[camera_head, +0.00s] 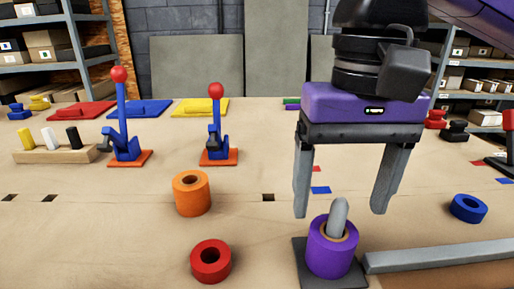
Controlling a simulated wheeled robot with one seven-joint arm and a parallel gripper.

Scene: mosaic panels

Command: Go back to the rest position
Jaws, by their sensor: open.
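My gripper (341,210) hangs at the right of the view, purple with two grey fingers spread apart. It is open and holds nothing. Below and between the fingertips, a purple ring (331,257) sits around a grey peg (339,216) on a dark square base (309,281). The peg's rounded tip sticks up out of the ring. The fingers look apart from the ring; the exact height above it cannot be told.
An orange ring (191,205), a red ring (211,272) and a blue ring (467,214) lie on the wooden table (110,240). Two blue levers with red knobs (119,75) stand at the left. A grey bar (440,257) lies at the front right. Shelves (45,60) stand behind.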

